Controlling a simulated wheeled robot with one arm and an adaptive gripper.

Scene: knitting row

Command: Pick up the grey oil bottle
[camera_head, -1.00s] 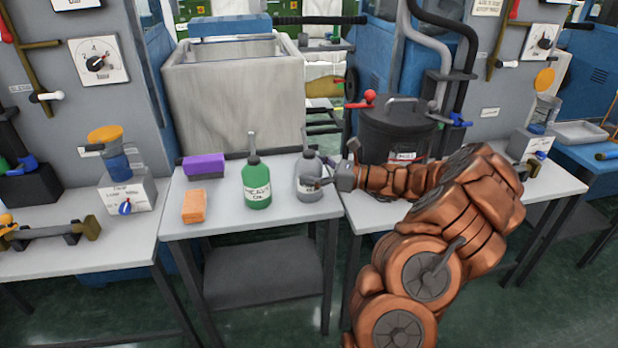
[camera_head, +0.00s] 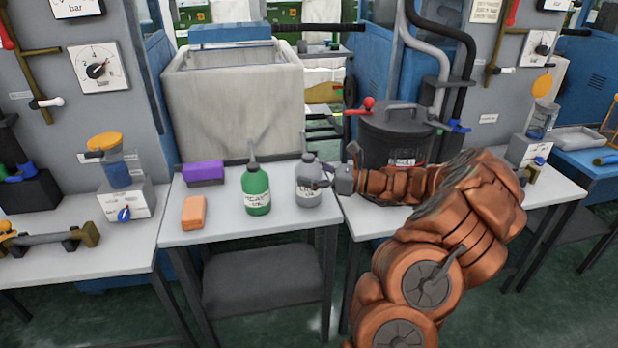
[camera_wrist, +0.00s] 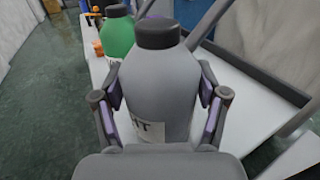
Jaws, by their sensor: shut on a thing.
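In the wrist view the grey bottle (camera_wrist: 158,85) fills the middle, between the two fingers of my gripper (camera_wrist: 160,115). The fingers are closed against its sides. In the head view my gripper (camera_head: 328,182) meets the bottle from the right. I cannot tell whether the bottle's base is clear of the table top. The green oil bottle (camera_head: 257,191) stands to its left, and it also shows in the wrist view (camera_wrist: 116,36).
A purple block (camera_head: 203,173) and an orange block (camera_head: 193,212) lie on the left of the white table (camera_head: 225,222). A black drum (camera_head: 392,145) with a red-handled valve stands to the right. A large grey tub (camera_head: 235,105) is behind.

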